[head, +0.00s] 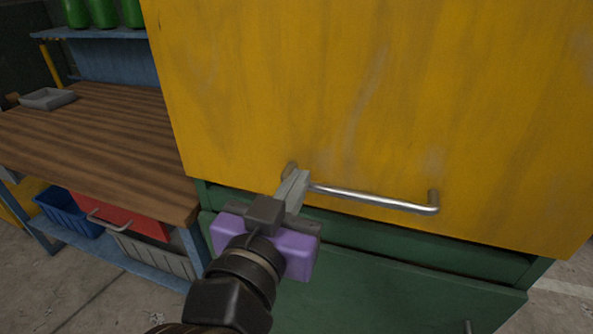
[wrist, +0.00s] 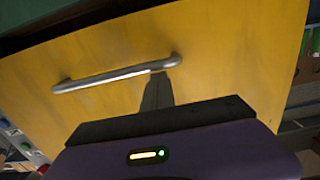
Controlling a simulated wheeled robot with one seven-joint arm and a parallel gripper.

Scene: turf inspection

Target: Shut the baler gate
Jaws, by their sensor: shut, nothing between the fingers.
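The yellow baler gate (head: 370,90) fills the upper right of the head view, above a green cabinet body (head: 390,290). A silver bar handle (head: 375,199) runs along the gate's lower edge. My gripper (head: 293,187) is shut and empty, with its fingertips at the left end of the handle. In the wrist view the gate (wrist: 210,85) lies straight ahead, and the closed fingers (wrist: 157,90) reach up to one end of the handle (wrist: 105,79). I cannot tell whether they touch the handle or the gate. A dark gap shows beneath the gate's lower edge.
A wooden workbench (head: 90,140) stands at the left with a grey tray (head: 47,98) on it. Green containers (head: 103,12) sit on a shelf above. Open floor shows at the lower left.

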